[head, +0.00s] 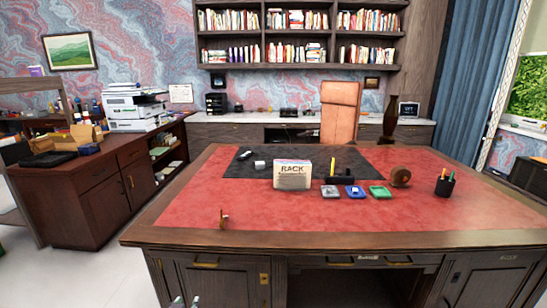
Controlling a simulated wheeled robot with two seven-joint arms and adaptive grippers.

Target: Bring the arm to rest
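Neither of my arms shows clearly in the head view. Small pale and green tips (182,302) poke in at the bottom edge, left of centre, in front of the desk. They may be the end of my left gripper, but too little shows to tell whether it is open or shut. My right gripper is out of view. The large wooden desk (330,238) with a red leather top fills the middle. A small brown and gold item (223,219) stands near its front left edge, apart from the tips.
On the desk are a RACK box (292,174), grey (330,191), blue (355,192) and green (380,192) pads, a round brown wooden item (400,176) and a black pen cup (445,184). A chair (340,112) stands behind. The desk's front left is mostly clear.

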